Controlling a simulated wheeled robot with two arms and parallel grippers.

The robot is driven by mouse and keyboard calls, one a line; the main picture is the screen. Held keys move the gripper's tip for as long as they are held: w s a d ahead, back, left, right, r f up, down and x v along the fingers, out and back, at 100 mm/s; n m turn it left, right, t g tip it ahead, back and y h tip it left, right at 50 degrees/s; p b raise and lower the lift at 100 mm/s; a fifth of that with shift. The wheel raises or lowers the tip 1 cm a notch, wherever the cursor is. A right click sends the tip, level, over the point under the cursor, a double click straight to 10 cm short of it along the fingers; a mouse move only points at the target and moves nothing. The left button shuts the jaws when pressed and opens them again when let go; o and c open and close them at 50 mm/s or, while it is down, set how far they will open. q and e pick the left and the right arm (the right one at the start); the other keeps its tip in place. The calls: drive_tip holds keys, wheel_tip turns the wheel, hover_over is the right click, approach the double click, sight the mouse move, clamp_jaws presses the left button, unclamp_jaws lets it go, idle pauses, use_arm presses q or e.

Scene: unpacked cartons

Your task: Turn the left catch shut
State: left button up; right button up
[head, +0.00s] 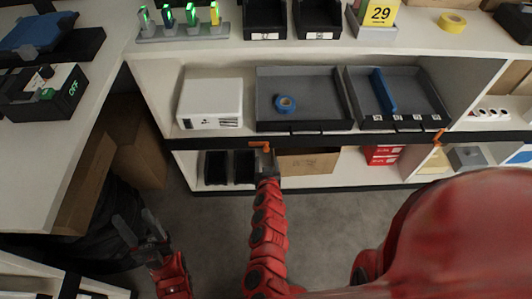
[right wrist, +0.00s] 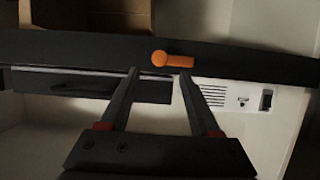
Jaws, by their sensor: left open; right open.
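The left catch (head: 259,145) is a small orange handle on the black rail along the shelf front. It also shows in the right wrist view (right wrist: 172,60), lying lengthwise along the rail with its round end to the left. My right gripper (head: 266,165) is just in front of it; in the right wrist view its open, empty fingers (right wrist: 160,73) point at the catch. I cannot tell whether a fingertip touches it. The right catch (head: 438,137) is orange and sits further right on the rail. My left gripper (head: 138,230) is open and empty, low at the left.
The black rail (head: 340,140) runs across the shelf front. Above it stand a white box (head: 211,103) and grey trays (head: 303,125), one with a blue tape roll (head: 285,103). Below are black bins (head: 216,168) and a cardboard box (head: 307,161). A white counter (head: 85,110) stands at left.

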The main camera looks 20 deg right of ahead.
sight(266, 150)
drive_tip(key=x, duration=0.6)
drive_tip(key=shift+w+d+f+b, duration=0.1)
drive_tip(key=shift+w+d+b, duration=0.1)
drive_tip(key=shift+w+b, duration=0.2)
clamp_jaws()
